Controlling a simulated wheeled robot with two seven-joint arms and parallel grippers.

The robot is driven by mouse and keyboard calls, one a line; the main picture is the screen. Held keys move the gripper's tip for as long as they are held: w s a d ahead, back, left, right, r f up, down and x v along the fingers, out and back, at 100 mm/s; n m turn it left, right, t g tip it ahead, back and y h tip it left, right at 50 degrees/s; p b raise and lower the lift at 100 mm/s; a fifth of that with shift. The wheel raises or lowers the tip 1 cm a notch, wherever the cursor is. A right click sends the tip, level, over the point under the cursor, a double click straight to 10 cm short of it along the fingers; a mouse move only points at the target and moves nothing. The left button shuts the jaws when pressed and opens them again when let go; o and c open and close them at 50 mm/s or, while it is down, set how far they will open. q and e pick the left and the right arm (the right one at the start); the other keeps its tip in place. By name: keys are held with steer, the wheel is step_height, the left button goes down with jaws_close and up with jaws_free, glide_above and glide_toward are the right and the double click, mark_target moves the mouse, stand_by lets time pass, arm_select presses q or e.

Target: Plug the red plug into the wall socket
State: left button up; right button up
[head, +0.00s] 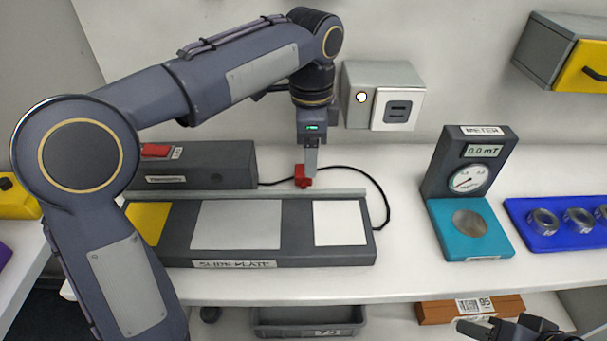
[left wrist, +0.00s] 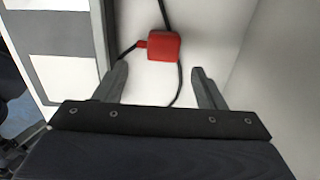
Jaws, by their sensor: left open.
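The red plug (head: 301,177) lies on the white table behind the slide plate, with a black cord running from it. In the left wrist view the red plug (left wrist: 163,46) sits beyond and between my open fingertips, apart from them. My left gripper (head: 310,165) points down just above the plug, open and empty; it also shows in the left wrist view (left wrist: 160,78). The wall socket (head: 397,109) is a white plate with dark slots on a grey box, to the right of my left gripper. My right gripper (head: 510,330) is partly in view at the lower right.
The slide plate (head: 270,262) stands in front of the plug. A dark box with a red switch (head: 200,168) is to its left. The meter (head: 465,170) and a blue tray of metal rings (head: 550,243) are at right. Table between plate and meter holds only cord.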

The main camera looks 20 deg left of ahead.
mark_target(304, 170)
arm_select(q)
steer(key=f, duration=0.2)
steer(key=a+f+b, duration=0.1)
steer(key=f, duration=0.1)
steer(key=shift+a+f, duration=0.1)
steer(key=shift+a, duration=0.05)
steer(key=shift+f+b, duration=0.35)
steer(key=shift+f, duration=0.2)
steer(key=c, duration=1)
steer(key=shift+r, duration=0.1)
